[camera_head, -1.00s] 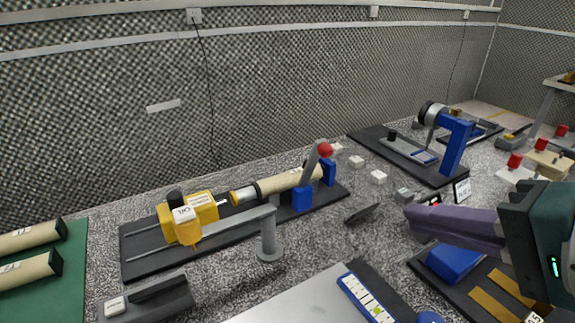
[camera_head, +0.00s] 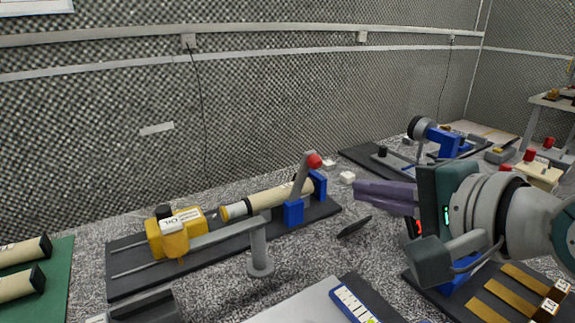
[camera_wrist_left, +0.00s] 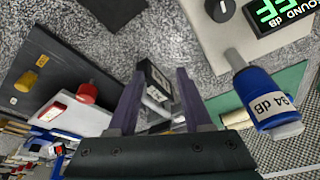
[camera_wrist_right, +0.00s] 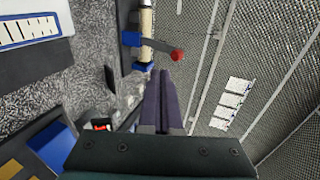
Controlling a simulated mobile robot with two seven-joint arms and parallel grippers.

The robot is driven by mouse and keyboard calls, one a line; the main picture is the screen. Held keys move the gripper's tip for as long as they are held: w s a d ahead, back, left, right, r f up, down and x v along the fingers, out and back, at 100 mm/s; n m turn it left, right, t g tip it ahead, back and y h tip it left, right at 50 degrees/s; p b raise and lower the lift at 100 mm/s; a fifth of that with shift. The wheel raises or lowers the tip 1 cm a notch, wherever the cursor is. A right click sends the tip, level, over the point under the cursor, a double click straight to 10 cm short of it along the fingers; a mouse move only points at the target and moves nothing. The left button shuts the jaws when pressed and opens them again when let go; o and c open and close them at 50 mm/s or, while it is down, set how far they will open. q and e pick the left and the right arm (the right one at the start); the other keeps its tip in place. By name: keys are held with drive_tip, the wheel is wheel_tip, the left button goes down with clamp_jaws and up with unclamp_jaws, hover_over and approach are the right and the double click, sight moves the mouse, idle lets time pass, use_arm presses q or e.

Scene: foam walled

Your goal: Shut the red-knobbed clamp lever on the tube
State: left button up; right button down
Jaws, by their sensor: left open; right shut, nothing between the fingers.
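The clamp lever is a grey bar with a red knob (camera_head: 314,160). It stands up, tilted, from the blue clamp (camera_head: 293,212) around the right part of the cream tube (camera_head: 268,199). The tube lies on a black base plate (camera_head: 130,285). My right gripper (camera_head: 358,192) is shut and empty, to the right of the knob and apart from it. In the right wrist view, the red knob (camera_wrist_right: 177,55) shows beyond the shut fingers (camera_wrist_right: 163,100). My left gripper (camera_wrist_left: 157,85) is open in the left wrist view and is out of the head view.
A yellow oiler (camera_head: 174,240) stands at the tube's left end. Another blue fixture (camera_head: 450,140) stands behind right.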

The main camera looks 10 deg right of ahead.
drive_tip(key=w+a, duration=0.2)
drive_tip(key=w, duration=0.5)
drive_tip(key=shift+w+a+f+b, duration=0.15)
drive_tip(key=shift+f+b, duration=0.2)
drive_tip(key=shift+f, duration=0.05)
